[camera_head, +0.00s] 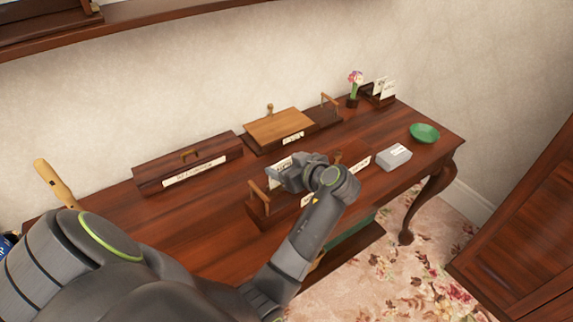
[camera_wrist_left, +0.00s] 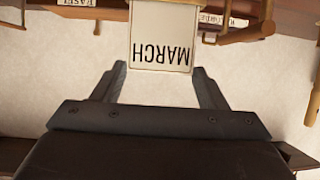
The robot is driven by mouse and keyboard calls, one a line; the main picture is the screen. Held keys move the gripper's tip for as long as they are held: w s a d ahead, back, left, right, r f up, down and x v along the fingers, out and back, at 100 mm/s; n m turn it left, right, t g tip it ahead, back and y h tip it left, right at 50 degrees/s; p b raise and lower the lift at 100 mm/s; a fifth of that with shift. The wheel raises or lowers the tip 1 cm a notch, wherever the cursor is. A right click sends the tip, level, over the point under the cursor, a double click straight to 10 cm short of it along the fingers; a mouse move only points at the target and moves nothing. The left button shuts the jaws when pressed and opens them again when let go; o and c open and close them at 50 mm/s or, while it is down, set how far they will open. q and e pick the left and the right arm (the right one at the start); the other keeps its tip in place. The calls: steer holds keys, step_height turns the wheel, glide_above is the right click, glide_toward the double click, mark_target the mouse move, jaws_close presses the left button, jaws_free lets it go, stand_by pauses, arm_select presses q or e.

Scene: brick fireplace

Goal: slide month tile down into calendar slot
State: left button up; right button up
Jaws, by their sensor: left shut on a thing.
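The month tile (camera_wrist_left: 160,38) is a cream plate that reads MARCH, upside down in the left wrist view. It also shows in the head view (camera_head: 277,171) as a pale plate beside the fingers. My left gripper (camera_head: 283,180) is shut on it; its fingers (camera_wrist_left: 160,75) show at the tile's two sides in the wrist view. The wooden calendar stand (camera_head: 260,211) is on the desk under my gripper, with a post at its left end. My gripper and forearm hide much of its middle, so I cannot tell whether the tile touches the slot. My right gripper is out of view.
The brown desk (camera_head: 205,235) also carries a long labelled box (camera_head: 190,160), a light wooden box (camera_head: 280,127), a grey block (camera_head: 394,157), a green dish (camera_head: 425,133) and a flower vase (camera_head: 353,98). The desk's right end has some free room.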

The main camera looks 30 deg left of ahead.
arm_select(q)
steer(key=shift+f+b, duration=0.5)
steer(key=shift+f, duration=0.2)
steer(key=o, duration=1.3)
steer(key=shift+r, duration=0.15)
